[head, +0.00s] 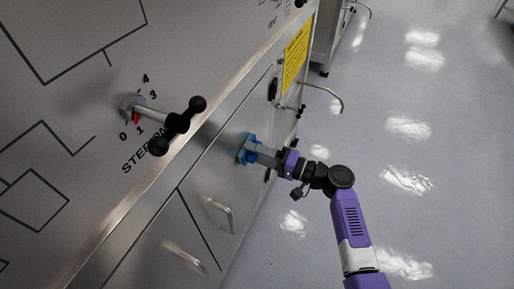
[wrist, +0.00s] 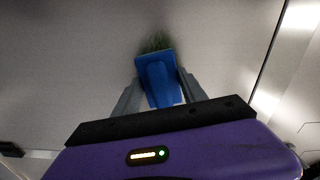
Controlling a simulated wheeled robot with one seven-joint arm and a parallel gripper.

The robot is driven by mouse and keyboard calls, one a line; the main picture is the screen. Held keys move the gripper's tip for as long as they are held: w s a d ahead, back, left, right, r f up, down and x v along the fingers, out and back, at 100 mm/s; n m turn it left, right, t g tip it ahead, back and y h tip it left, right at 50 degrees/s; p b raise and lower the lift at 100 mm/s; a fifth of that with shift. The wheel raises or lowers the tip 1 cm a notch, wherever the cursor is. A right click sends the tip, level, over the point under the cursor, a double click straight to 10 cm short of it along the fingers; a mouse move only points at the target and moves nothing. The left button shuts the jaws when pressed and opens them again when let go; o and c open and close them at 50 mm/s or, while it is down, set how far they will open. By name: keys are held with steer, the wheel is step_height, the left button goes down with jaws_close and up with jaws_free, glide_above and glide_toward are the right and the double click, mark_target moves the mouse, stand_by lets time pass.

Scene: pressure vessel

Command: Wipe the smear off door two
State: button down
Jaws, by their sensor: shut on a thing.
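My gripper (head: 264,154) is shut on a blue wiping block (head: 246,150) and holds it against or very close to a grey metal door (head: 215,165) low on the vessel's front. In the wrist view my gripper (wrist: 158,92) has its two grey fingers on either side of the blue block (wrist: 158,75). A dark greenish smear (wrist: 156,43) shows on the door just beyond the block's far edge. Part of the smear may be hidden under the block. I cannot read a number on the door.
A handle with black knobs (head: 180,125) sticks out from the panel above. A curved metal lever (head: 325,94) stands out beyond a yellow sign (head: 296,58). The floor (head: 410,140) at right is clear.

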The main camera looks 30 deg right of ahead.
mark_target(260, 142)
steer(key=shift+s+a, duration=0.9)
steer(key=shift+a, duration=0.25)
steer(key=shift+s+a+p, duration=0.25)
steer(key=shift+s+a, duration=0.25)
steer(key=shift+a, duration=0.3)
steer(key=shift+s+a+p, duration=0.25)
steer(key=shift+s+a, duration=0.25)
steer(key=shift+a, duration=0.3)
steer(key=shift+s+r, duration=0.1)
steer(key=shift+r, duration=0.25)
steer(key=shift+w+d+f+b, duration=0.1)
steer(key=shift+w+d+b, duration=0.95)
steer(key=shift+d, duration=0.4)
steer(key=shift+w+d+r+b, duration=0.1)
steer(key=shift+w+d+b, duration=0.7)
steer(key=shift+w+d, duration=0.5)
steer(key=shift+w+d+f+b, duration=0.1)
steer(key=shift+w+d+b, duration=0.85)
steer(key=shift+d, duration=0.65)
steer(key=shift+w+d+b, duration=0.3)
steer(key=shift+d+b, duration=0.05)
steer(key=shift+d, duration=0.15)
